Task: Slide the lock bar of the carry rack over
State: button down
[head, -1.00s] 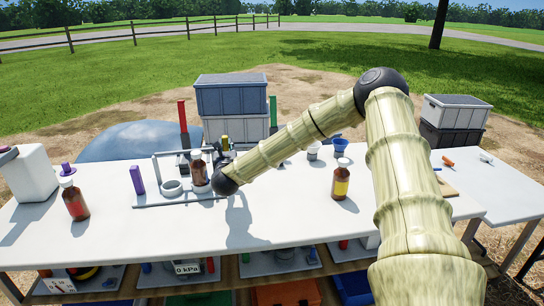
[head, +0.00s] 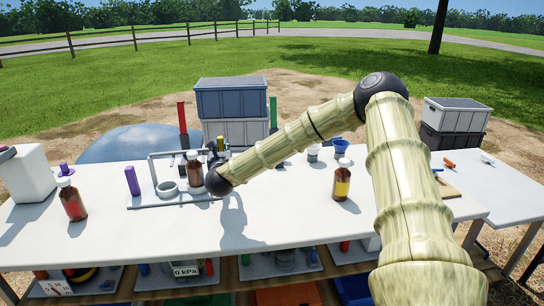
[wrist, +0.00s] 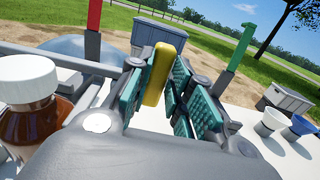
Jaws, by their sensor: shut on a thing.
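The carry rack (head: 142,202) is a grey frame on the white table, left of centre in the head view. A brown bottle with a white cap (head: 195,172) stands in it, and an empty ring holder (head: 167,188) is beside that bottle. My gripper (wrist: 163,78) is at the rack's right end, shut on a yellow upright tab (wrist: 159,73), which looks like the lock bar's handle. The tab also shows small in the head view (head: 220,143). The brown bottle is close at left in the wrist view (wrist: 30,100). My arm hides the rack's right end in the head view.
A yellow-labelled bottle (head: 342,180) and a blue funnel cup (head: 340,147) stand to the right. Red (head: 182,118) and green (head: 273,112) posts rise behind. The front table middle is clear.

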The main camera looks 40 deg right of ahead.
jog(key=shift+w+a+b, duration=0.1)
jog(key=shift+a+b, duration=0.1)
jog(key=shift+b, duration=0.3)
jog(key=c, duration=1.2)
grip_release()
jog(key=v, duration=1.2)
